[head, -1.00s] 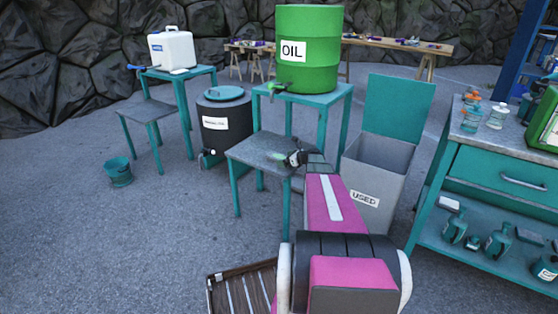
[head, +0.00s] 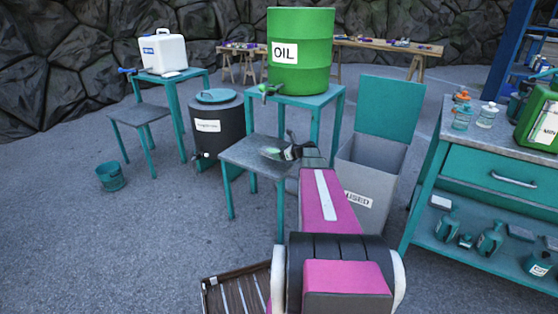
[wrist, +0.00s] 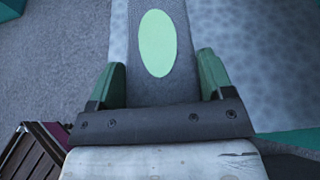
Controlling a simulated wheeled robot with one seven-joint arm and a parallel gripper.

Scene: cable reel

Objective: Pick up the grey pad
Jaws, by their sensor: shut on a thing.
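The grey pad (wrist: 148,92), with a pale green oval on its face, lies between my gripper's (wrist: 160,72) two green fingers in the wrist view. The fingers are shut on its sides. In the head view my gripper (head: 291,152) is over the right part of a low grey-topped table (head: 244,158). The pad shows there as a small grey and green patch (head: 271,153) at the fingertips, partly hidden by my gripper. I cannot tell whether the pad touches the tabletop.
A green oil drum (head: 310,45) on a teal stand is just behind. A grey bin marked USED (head: 362,178), with a raised teal lid, stands close right. A dark drum (head: 217,125) is at left. A workbench (head: 485,165) stands farther right.

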